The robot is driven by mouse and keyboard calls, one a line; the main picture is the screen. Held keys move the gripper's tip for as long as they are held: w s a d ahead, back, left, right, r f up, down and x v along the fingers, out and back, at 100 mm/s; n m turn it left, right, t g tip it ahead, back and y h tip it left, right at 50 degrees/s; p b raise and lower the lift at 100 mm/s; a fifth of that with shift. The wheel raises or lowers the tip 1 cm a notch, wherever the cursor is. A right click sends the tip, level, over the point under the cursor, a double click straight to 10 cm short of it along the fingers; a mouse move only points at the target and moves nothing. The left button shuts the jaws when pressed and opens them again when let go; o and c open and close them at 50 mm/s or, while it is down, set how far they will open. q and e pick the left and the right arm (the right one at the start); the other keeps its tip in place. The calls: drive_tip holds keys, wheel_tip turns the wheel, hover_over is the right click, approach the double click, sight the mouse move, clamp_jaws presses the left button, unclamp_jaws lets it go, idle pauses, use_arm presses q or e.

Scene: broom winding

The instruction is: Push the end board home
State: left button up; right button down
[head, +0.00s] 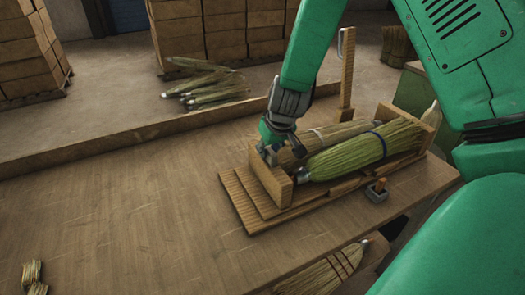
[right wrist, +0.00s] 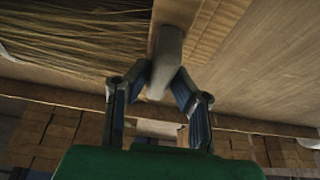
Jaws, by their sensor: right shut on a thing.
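The wooden end board (head: 270,181) stands upright across the left end of a wooden cradle (head: 243,204). It also shows in the right wrist view (right wrist: 172,48). Green broom bundles (head: 352,152) lie in the cradle to the right of the board, one with a blue band. Whether the board touches the bundle ends is hard to tell. My left gripper is out of view.
A finished broom (head: 325,272) lies at the front edge. The left of the bench (head: 120,205) is mostly clear.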

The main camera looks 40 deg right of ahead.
drive_tip(key=c, duration=1.6)
unclamp_jaws()
drive_tip(key=shift+d+r, duration=0.1)
drive_tip(key=shift+o, duration=0.8)
drive_tip(key=shift+d, duration=0.4)
drive_tip(key=shift+s, duration=0.1)
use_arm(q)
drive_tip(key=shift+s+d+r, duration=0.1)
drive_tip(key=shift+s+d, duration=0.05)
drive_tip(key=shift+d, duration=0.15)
use_arm(e)
drive_tip(key=d+v, duration=0.1)
drive_tip(key=v, duration=1)
drive_tip(key=shift+s+a+r, duration=0.25)
drive_tip(key=shift+a, duration=0.25)
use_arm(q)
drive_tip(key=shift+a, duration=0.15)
use_arm(e)
drive_tip(key=shift+a, duration=0.2)
